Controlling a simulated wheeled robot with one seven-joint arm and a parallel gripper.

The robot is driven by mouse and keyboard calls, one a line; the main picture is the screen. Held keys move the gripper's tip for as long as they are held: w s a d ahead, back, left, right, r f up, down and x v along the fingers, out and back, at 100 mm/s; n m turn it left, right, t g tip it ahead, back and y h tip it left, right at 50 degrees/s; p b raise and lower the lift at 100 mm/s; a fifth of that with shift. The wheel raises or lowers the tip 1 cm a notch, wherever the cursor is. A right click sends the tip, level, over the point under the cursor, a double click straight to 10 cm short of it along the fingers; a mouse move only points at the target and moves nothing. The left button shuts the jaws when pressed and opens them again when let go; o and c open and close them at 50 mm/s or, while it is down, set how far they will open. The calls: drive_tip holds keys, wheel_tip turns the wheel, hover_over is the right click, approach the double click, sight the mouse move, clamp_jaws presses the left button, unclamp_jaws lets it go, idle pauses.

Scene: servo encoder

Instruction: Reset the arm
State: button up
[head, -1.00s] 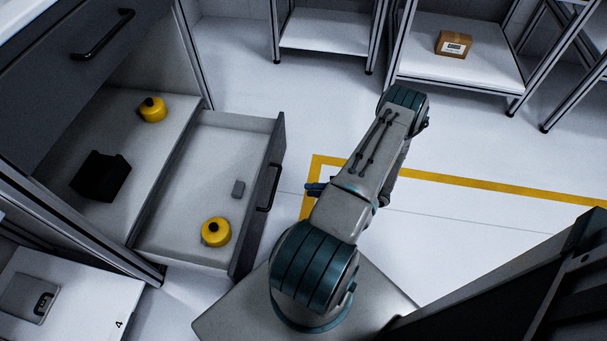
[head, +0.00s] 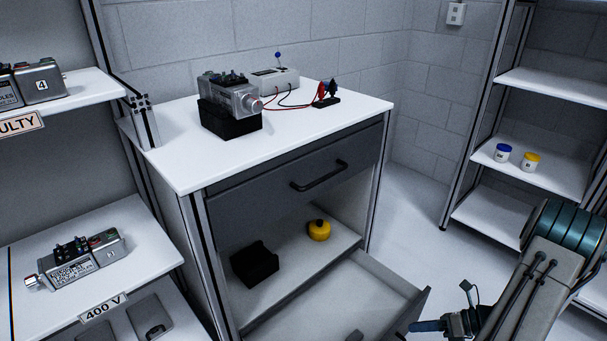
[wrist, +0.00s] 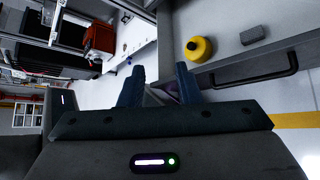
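My arm (head: 540,270) is at the lower right of the head view, bent, with cables along its link. My gripper (head: 428,325) is beside the front of the open drawer, partly cut off by the frame's bottom edge. In the wrist view my gripper (wrist: 160,88) has its two blue fingers apart, with nothing held between them. The open drawer (head: 385,278) shows a grey block (wrist: 252,35) and a yellow round part (wrist: 199,49) inside in the wrist view.
The cabinet top (head: 340,112) carries a servo unit (head: 235,98) on a black stand and a tester (head: 274,80) with leads. A black stand (head: 255,264) and another yellow part (head: 319,230) are on the shelf below. Shelves (head: 530,172) stand right.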

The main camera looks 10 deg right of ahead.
drive_tip(key=a+r+n+g+h+p, duration=0.2)
drive_tip(key=a+r+n+p, duration=0.25)
drive_tip(key=r, duration=0.45)
drive_tip(key=a+r+n+g+h+p, duration=0.2)
drive_tip(key=a+r+n+p, duration=0.15)
drive_tip(key=r+n, duration=0.45)
drive_tip(key=a+r+n+g+h+p, duration=0.2)
drive_tip(key=a+r+n+p, duration=0.15)
drive_tip(key=r, duration=0.75)
drive_tip(key=s+a+r+n+t+h+p, duration=0.1)
drive_tip(key=s+a+r+n+h+p, duration=0.1)
drive_tip(key=r+n, duration=0.3)
drive_tip(key=s+a+r+n+t+h+p, duration=0.1)
drive_tip(key=s+a+r+n+h+p, duration=0.1)
drive_tip(key=r, duration=0.8)
drive_tip(key=s+a+r+n+t+h+p, duration=0.1)
drive_tip(key=s+a+r+n+p, duration=0.3)
drive_tip(key=n, duration=0.5)
wheel_tip(320, 180, up, 4)
drive_tip(key=shift+s+a+f+t+h+p, duration=0.15)
drive_tip(key=shift+a+t+h+p, duration=0.35)
drive_tip(key=shift+p, duration=0.75)
drive_tip(key=shift+a, duration=0.15)
